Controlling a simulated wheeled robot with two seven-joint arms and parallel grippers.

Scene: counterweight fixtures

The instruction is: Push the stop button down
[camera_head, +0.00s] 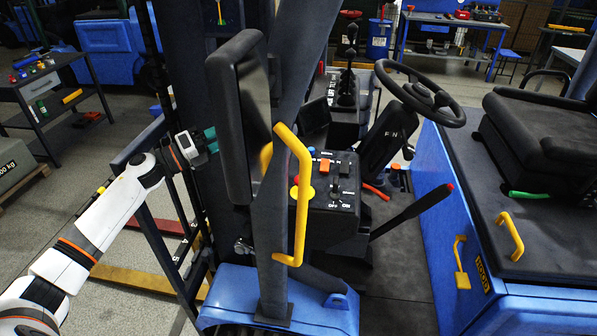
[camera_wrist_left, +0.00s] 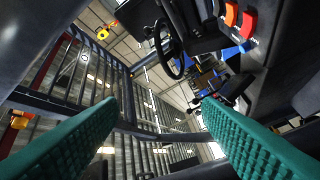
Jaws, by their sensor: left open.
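The stop button (camera_head: 296,191), a red knob on a yellow base, sits on the left edge of the dark control console (camera_head: 338,190) in the head view. The yellow grab handle and its post stand close in front of it. My left gripper (camera_head: 211,140) is left of the button and apart from it, on the other side of the dark mirror-like panel. Its green fingers are spread with nothing between them in the left wrist view (camera_wrist_left: 160,104). I cannot make out the stop button in the wrist view. My right gripper is not in view.
The dark panel (camera_head: 243,115) and the post with the yellow grab handle (camera_head: 302,195) stand between my left gripper and the console. A steering wheel (camera_head: 420,95), a lever (camera_head: 412,212) and the seat (camera_head: 540,140) are to the right. Red and orange switches (camera_wrist_left: 247,25) show in the wrist view.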

